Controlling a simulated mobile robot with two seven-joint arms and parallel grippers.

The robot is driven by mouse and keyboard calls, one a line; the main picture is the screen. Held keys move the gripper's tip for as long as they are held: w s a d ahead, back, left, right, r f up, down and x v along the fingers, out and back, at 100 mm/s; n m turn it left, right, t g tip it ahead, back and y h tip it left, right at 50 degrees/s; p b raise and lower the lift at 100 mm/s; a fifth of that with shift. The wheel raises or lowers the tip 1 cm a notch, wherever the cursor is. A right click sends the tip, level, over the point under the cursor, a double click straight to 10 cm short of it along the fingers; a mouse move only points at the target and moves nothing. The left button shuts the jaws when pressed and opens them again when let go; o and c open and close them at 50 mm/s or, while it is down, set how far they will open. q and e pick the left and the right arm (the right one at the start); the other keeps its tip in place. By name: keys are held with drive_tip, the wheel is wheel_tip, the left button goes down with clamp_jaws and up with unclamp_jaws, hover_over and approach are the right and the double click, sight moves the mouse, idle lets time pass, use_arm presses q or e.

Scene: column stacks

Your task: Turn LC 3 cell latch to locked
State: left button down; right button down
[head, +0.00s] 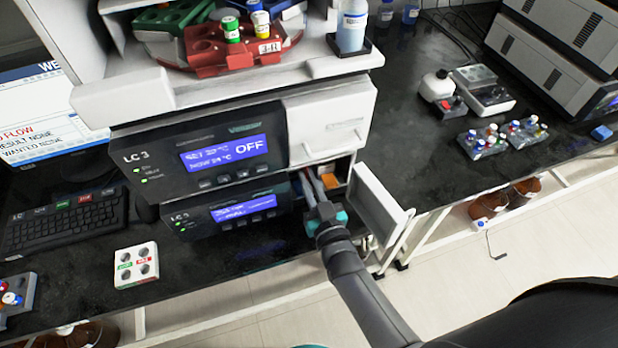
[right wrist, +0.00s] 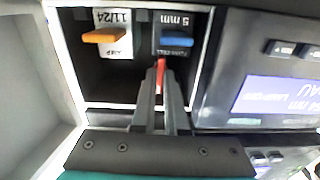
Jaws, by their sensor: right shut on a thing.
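My right gripper (head: 311,183) reaches into the open bay of the lower LC 3 unit (head: 190,222). In the right wrist view its fingers (right wrist: 160,80) are closed on a narrow red lever (right wrist: 159,72), which I take as the cell latch. The lever lies lengthwise between the fingertips, just below a block with a blue handle (right wrist: 177,42) marked 5 mm. The fingers hide most of the lever, so I cannot tell its exact turn or any lock marking. My left gripper is not in view.
The bay's white door (head: 380,208) stands open at right, close to my arm. An orange handle (right wrist: 104,36) on a lamp block sits beside the blue one. The upper LC 3 unit (head: 200,160) overhangs the bay. A white vial holder (head: 136,266) is on the bench at left.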

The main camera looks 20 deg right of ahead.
drive_tip(key=shift+f+n, duration=0.1)
drive_tip(key=shift+n, duration=0.2)
drive_tip(key=c, duration=0.9)
unclamp_jaws()
drive_tip(key=shift+c, duration=0.2)
drive_tip(key=s+p, duration=0.1)
drive_tip(key=s, duration=1.4)
drive_tip(key=shift+s+d, duration=0.15)
drive_tip(key=shift+d, duration=0.1)
